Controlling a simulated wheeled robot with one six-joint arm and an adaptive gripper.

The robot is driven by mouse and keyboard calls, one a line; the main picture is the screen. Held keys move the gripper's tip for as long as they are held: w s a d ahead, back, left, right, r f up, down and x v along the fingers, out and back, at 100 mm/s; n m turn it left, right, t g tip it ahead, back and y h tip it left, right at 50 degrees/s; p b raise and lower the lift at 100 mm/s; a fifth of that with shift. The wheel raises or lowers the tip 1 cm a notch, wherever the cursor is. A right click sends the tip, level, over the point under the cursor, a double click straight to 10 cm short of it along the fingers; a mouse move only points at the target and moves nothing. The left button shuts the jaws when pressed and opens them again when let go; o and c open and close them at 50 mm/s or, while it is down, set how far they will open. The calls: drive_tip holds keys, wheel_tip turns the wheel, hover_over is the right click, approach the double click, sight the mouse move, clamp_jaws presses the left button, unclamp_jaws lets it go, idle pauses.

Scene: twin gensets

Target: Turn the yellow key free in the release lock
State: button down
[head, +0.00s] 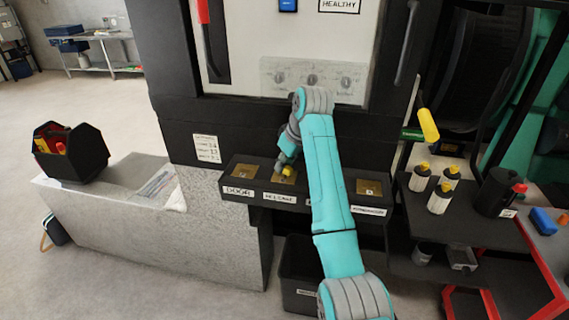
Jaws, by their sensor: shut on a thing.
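The yellow key (288,171) sits at a brass lock plate (279,179) on the black lock shelf, above a white label that seems to read RELEASE (280,198). My gripper (286,166) comes down from above and is shut on the yellow key. The fingertips and the key are small here, so the key's turn angle and how deep it sits cannot be told. My teal arm hides part of the shelf to the right of this lock.
Brass plates marked DOOR (245,171) and at the right end (369,187) flank the lock. A grey cabinet with dials (313,79) stands behind. Bottles (440,198) stand on a side shelf at right. A black toolbox (82,155) rests on a concrete block at left.

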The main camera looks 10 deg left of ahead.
drive_tip(key=n+g, duration=0.1)
drive_tip(key=n, duration=0.2)
drive_tip(key=n+g, duration=0.1)
drive_tip(key=n, duration=0.3)
drive_tip(key=shift+g+y, duration=0.4)
drive_tip(key=c, duration=0.9)
unclamp_jaws()
drive_tip(key=shift+c, duration=0.2)
